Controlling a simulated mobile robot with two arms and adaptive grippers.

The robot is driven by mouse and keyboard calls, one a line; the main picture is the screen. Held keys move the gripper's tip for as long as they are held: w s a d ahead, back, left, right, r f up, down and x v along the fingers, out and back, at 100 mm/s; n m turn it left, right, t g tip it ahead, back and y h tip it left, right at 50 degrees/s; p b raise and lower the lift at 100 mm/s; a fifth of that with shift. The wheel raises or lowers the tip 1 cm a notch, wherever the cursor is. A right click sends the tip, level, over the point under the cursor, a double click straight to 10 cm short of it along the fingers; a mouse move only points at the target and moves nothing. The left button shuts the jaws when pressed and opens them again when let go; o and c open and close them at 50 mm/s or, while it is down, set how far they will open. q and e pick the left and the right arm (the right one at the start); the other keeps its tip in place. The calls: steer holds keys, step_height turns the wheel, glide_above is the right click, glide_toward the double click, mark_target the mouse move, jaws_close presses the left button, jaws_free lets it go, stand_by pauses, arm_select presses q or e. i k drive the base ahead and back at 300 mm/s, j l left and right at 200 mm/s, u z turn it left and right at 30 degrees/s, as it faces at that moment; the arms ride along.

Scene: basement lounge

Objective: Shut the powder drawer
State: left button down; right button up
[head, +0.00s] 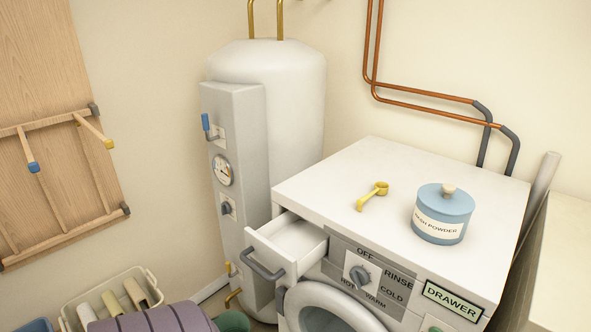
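The powder drawer (274,258) is a white drawer at the top left of the washing machine's front. It is pulled out, and I can see into its open top. A dark grey bar handle (264,267) is on its front. The white washing machine (330,182) stands at centre right, with a dial and a green "DRAWER" label on its front. Neither of my grippers shows in the head view, and nothing is seen touching the drawer.
A blue wash powder tub (442,213) and a yellow scoop (371,196) are on the machine's top. A white boiler tank (290,95) with a grey panel stands close to the drawer's left. A cream basket (115,298) is at the lower left.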

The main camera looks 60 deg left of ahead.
mark_target(289, 246)
steer(key=u, duration=1.9)
steer(key=i+l+z, duration=0.2)
steer(key=i+j, duration=0.05)
